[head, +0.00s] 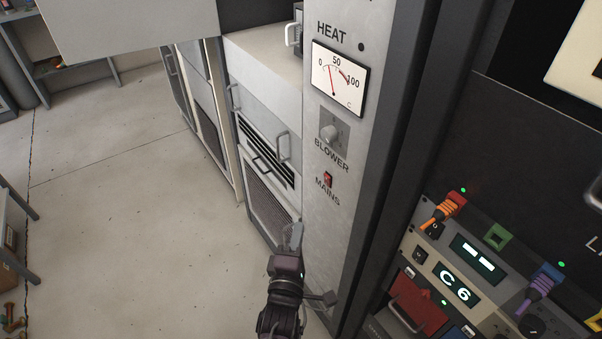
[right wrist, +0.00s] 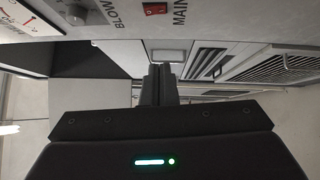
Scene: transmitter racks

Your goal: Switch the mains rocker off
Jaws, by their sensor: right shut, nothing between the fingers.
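The mains rocker (head: 328,179) is a small red switch on the light grey rack panel, just above the word MAINS and below the blower knob. It also shows at the top of the right wrist view (right wrist: 155,9), where it is red with a pale marking. My right gripper (head: 296,228) is below the rocker in the head view, apart from it, with its fingers pointing up. Its fingers are together and empty, and they show in the middle of the right wrist view (right wrist: 159,70). Whether the rocker is on or off is too small to tell. My left gripper is not in view.
The blower knob (head: 329,131) and the HEAT meter (head: 338,78) sit above the rocker. Grey cabinets with handles (head: 264,130) stand to the left. A panel with coloured plugs and a C6 display (head: 455,287) is at the lower right. The floor (head: 110,190) at left is mostly clear.

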